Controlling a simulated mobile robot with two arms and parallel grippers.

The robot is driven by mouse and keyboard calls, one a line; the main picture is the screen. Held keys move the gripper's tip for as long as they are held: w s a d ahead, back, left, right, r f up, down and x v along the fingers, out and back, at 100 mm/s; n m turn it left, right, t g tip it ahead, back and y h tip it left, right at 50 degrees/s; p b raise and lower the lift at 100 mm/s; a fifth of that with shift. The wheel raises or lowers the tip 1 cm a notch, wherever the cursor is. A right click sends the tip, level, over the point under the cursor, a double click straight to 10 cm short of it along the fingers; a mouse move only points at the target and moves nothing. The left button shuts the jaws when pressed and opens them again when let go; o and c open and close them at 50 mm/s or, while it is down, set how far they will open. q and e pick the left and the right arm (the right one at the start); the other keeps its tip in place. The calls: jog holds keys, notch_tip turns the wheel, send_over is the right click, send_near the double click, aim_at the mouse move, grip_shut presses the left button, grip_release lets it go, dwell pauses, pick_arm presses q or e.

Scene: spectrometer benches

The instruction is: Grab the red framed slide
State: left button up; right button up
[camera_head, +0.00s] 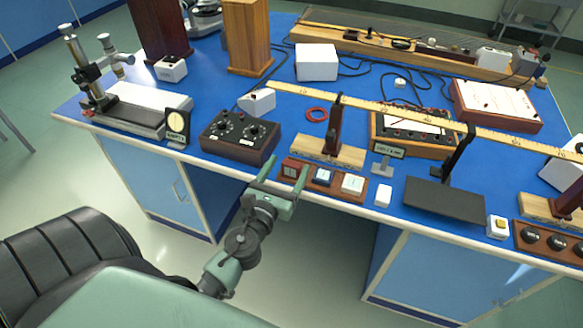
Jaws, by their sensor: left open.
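A brown holder (336,191) lies along the front edge of the blue bench and carries a row of small framed slides. The red framed slide (290,170) is at its left end, with a small pale label in its middle. A dark blue-framed slide (323,176) and a pale-framed slide (352,184) stand to its right. My left gripper (284,171) is green, open and empty, at the bench's front edge. In the picture the red slide appears between its fingers; I cannot tell whether they touch it. My right gripper is out of view.
A black control box (240,138) stands to the left of the holder. A wooden stand (328,148) with a dark upright is close behind it. A small white block (383,195) and a dark plate (444,199) are to the right. A long yellow ruler (400,112) crosses above.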

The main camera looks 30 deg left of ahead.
pick_arm(q)
jog(key=x, duration=0.5)
jog(key=shift+w+f+p, duration=0.15)
jog(key=shift+w+p, duration=0.15)
jog(key=shift+p, duration=0.1)
jog(key=c, duration=1.4)
